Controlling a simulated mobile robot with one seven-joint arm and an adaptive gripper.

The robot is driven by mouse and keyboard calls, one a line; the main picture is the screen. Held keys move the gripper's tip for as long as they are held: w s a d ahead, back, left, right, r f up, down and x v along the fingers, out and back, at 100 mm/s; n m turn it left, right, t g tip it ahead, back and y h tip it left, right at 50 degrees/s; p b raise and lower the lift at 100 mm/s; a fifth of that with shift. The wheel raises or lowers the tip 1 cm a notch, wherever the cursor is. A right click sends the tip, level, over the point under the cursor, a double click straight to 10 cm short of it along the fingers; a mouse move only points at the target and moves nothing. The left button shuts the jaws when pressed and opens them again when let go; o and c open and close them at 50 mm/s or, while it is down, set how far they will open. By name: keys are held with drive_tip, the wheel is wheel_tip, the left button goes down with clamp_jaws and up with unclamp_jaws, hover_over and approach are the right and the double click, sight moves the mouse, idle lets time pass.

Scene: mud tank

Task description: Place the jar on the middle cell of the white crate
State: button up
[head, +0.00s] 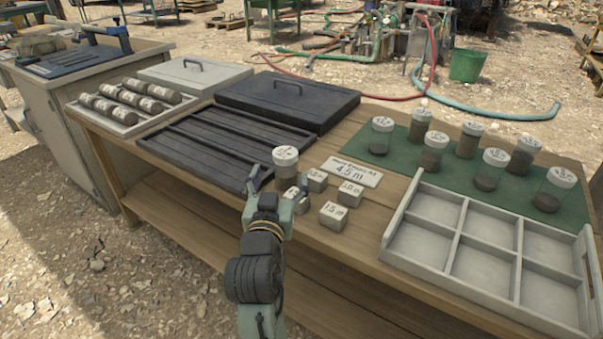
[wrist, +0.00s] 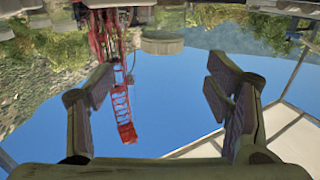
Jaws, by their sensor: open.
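A clear jar with a white lid and grey contents (head: 285,162) stands upright on the wooden table, near the centre of the head view. My gripper (head: 278,182) is open, with its fingers in front of the lower part of this jar. The white crate (head: 440,274) lies at the right end of the table, with two rows of three cells. Its visible cells look empty.
Several small labelled blocks (head: 333,215) and a "4.5 m" sign (head: 351,172) sit right of the jar. Several similar jars (head: 467,140) stand on a green mat (head: 400,160) behind the crate. A dark slotted tray (head: 220,143) lies left of the jar.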

sight(283, 159)
drive_tip(key=w, duration=0.5)
drive_tip(key=shift+w+d+r, duration=0.1)
drive_tip(key=shift+d, duration=0.15)
drive_tip(key=w, duration=0.1)
drive_tip(key=w+p, duration=0.1)
drive_tip(key=w, duration=0.3)
drive_tip(key=shift+d, duration=0.4)
drive_tip(key=shift+c, duration=0.2)
drive_tip(key=shift+s, duration=0.1)
clamp_jaws()
